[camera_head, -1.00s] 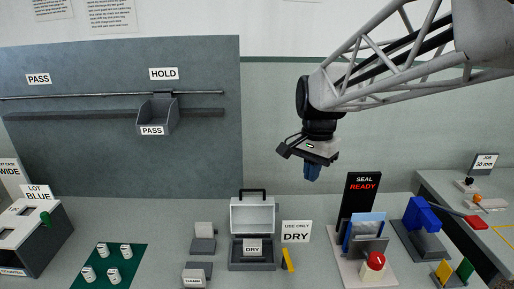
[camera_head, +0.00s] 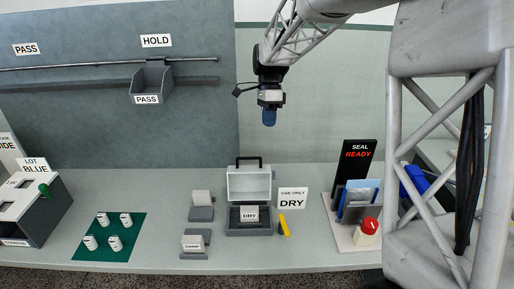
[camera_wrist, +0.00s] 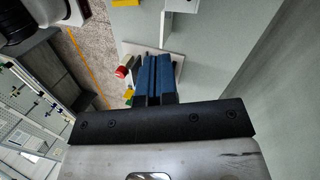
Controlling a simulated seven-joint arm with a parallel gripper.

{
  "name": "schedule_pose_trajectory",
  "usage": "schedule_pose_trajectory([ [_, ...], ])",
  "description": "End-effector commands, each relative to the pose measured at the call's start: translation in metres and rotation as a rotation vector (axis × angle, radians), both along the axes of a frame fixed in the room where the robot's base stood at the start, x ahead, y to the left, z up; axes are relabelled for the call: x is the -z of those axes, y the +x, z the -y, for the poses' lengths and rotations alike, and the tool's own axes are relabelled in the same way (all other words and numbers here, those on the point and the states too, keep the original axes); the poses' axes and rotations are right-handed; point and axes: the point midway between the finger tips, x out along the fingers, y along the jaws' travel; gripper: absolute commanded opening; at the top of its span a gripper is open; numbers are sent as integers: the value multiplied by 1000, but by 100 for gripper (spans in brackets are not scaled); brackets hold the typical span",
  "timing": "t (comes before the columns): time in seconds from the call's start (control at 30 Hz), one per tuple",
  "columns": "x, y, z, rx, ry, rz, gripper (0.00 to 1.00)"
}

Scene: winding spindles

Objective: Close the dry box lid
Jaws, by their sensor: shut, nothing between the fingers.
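The dry box (camera_head: 250,229) stands on the bench in the middle of the head view. Its pale lid (camera_head: 249,184) is open, standing upright at the back with a black handle (camera_head: 249,160) on top. A small block labelled DRY (camera_head: 249,214) sits inside the box. My gripper (camera_head: 269,118) hangs in the air above and a little right of the lid, touching nothing. Its blue fingers are together and empty; in the wrist view they (camera_wrist: 156,80) also lie side by side. The box does not show clearly in the wrist view.
A DRY sign (camera_head: 292,201) and a yellow tool (camera_head: 284,225) stand right of the box. Grey stands (camera_head: 201,213) are at its left. The seal station (camera_head: 356,150) with a red button (camera_head: 370,225) is further right. A green mat (camera_head: 108,248) holds several white spools.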

Motion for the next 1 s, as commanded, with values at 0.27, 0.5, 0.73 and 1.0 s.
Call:
schedule_pose_trajectory([
  [0.27,29,45,-25,143,-61,-68,0],
  [0.5,40,61,-35,203,-90,-92,0],
  [0.73,41,62,-36,208,-92,-95,0],
  [1.0,43,61,-35,208,-92,-95,0],
])
